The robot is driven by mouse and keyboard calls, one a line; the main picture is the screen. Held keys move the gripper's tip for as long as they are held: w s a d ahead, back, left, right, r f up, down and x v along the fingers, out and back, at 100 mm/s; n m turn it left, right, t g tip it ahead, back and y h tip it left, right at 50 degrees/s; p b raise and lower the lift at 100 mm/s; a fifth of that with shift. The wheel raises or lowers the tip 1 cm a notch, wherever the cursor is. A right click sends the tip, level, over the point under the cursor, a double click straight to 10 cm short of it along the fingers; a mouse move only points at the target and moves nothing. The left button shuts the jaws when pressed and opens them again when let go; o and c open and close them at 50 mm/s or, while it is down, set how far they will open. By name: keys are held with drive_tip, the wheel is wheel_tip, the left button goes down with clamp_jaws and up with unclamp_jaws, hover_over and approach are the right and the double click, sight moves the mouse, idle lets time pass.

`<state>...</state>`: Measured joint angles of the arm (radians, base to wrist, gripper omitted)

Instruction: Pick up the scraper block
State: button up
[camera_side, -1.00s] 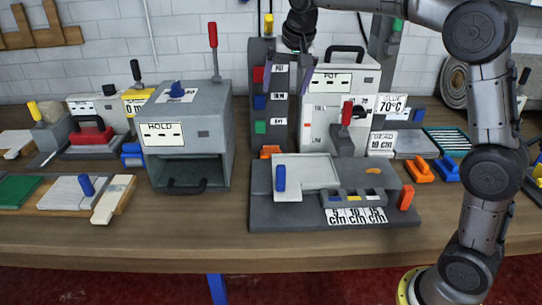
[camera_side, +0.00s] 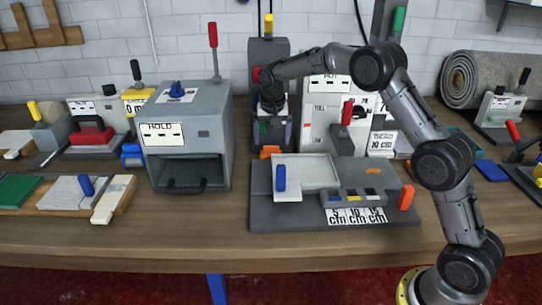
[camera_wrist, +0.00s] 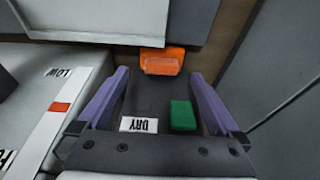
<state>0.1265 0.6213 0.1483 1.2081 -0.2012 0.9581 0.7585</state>
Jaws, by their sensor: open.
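A small orange block (camera_wrist: 162,62) lies ahead of and roughly between the purple fingertips in the wrist view; it is the likeliest scraper block, though no label confirms this. In the side view this orange block (camera_side: 270,151) sits at the foot of the grey upright station (camera_side: 268,50), left of the white box (camera_side: 318,118). My gripper (camera_side: 273,138) is low in front of that station, pointing down, just above the orange block. In the wrist view my gripper (camera_wrist: 158,75) is open, with nothing held. Contact with the block cannot be made out.
A grey fixture (camera_side: 262,215) with a white tray stands in front. The grey HOLD box (camera_side: 190,135) is close on the left. The station's DRY label (camera_wrist: 139,125) and green button (camera_wrist: 183,115) show between my fingers. The table's front edge is clear.

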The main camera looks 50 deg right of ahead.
sight(271, 147)
drive_tip(key=shift+x, duration=2.8)
drive_tip(key=shift+w+a+r, duration=0.1)
drive_tip(key=shift+w, duration=0.05)
drive_tip(key=c, duration=1.2)
drive_tip(key=shift+c, duration=0.2)
wheel_tip(271, 147, up, 7)
drive_tip(key=shift+r, duration=0.2)
drive_tip(key=s+a, duration=0.8)
drive_tip(key=a, duration=0.5)
drive_tip(key=s+a, duration=0.8)
drive_tip(key=a, duration=0.6)
drive_tip(key=shift+a+f, duration=0.25)
drive_tip(key=shift+a, duration=0.1)
